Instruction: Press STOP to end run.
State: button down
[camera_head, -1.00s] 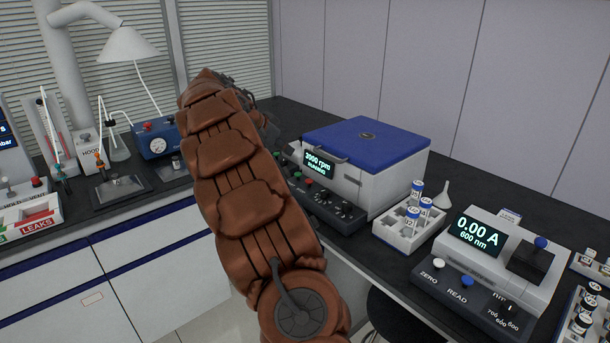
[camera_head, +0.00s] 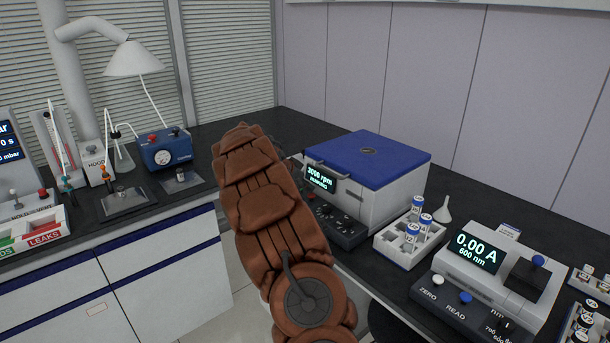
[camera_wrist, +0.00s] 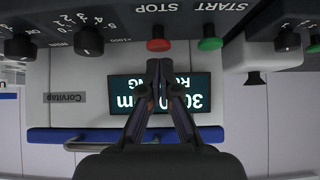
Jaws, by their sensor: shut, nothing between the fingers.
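The centrifuge (camera_head: 390,195) is a white box with a blue lid. Its display (camera_head: 320,178) reads 3000 rpm, RUNNING. In the wrist view, which is upside down, the red STOP button (camera_wrist: 158,45) sits beside the green START button (camera_wrist: 210,44) on the dark control panel (camera_wrist: 120,20). My gripper (camera_wrist: 160,66) is shut and empty. Its fingertips overlap the display (camera_wrist: 190,92) in that view and appear just below the STOP button; I see no clear contact.
Knobs (camera_wrist: 88,40) flank the buttons on the panel. Right of the centrifuge stand a vial rack (camera_head: 402,246), a funnel (camera_head: 443,208) and a photometer (camera_head: 490,272).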

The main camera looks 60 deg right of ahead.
aim_at(309, 196)
jog(key=shift+f, duration=0.5)
jog(key=shift+f, duration=0.15)
jog(key=f+b, duration=0.2)
jog(key=b, duration=0.2)
jog(key=shift+b, duration=0.3)
jog(key=shift+s+a, duration=0.1)
notch_tip(309, 196, up, 4)
jog(key=shift+r+b, duration=0.25)
jog(key=shift+b, duration=0.25)
jog(key=b+v, duration=0.1)
jog(key=v, duration=0.9)
dwell(0.4)
